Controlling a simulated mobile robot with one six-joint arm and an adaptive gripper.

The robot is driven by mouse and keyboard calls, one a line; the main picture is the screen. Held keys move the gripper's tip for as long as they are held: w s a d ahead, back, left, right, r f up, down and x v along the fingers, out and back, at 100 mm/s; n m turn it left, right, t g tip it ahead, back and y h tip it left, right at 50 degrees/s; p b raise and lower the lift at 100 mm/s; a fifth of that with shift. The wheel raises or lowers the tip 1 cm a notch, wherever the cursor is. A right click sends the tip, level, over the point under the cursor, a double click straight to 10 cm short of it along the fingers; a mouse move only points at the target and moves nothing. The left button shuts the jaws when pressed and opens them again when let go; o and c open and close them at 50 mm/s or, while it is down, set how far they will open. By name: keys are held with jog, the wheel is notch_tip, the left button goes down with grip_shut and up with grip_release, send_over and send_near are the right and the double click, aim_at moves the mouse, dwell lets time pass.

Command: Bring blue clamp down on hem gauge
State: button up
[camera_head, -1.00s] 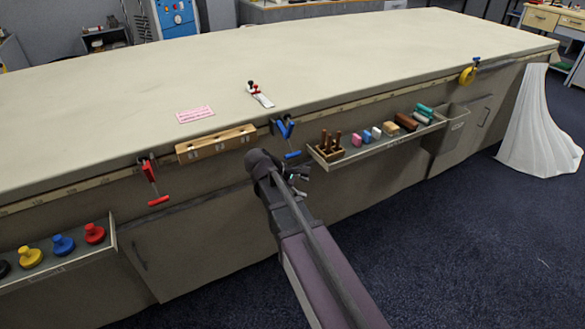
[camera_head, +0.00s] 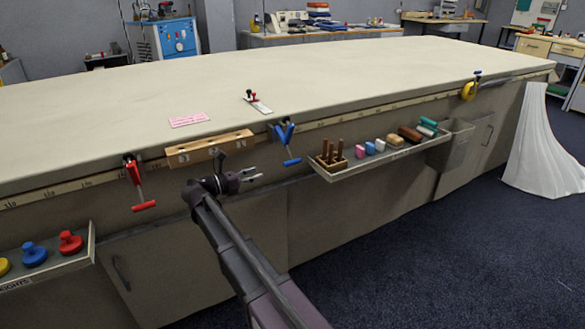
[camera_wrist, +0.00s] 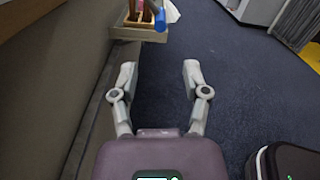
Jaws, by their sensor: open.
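The blue clamp (camera_head: 286,140) hangs on the front edge of the long table, its handle slanting down; a blue piece, likely its handle (camera_wrist: 160,20), shows at the top of the wrist view. The hem gauge (camera_head: 257,103), a white strip with a red and black part, lies on the tabletop just behind the edge, above and left of the clamp. My gripper (camera_head: 254,174) is open and empty in front of the table's side, below and left of the blue clamp. Its two fingers (camera_wrist: 159,78) are spread in the wrist view.
A tray (camera_head: 385,155) with wooden pegs and coloured pieces juts out at right. A pink card (camera_head: 189,119) lies on the mostly bare tabletop (camera_head: 350,75).

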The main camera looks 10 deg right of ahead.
aim_at(291, 163)
jog(key=shift+d, duration=0.1)
jog(key=x, duration=1.3)
jog(key=shift+w+d, duration=0.15)
jog(key=shift+d, duration=0.15)
grip_shut()
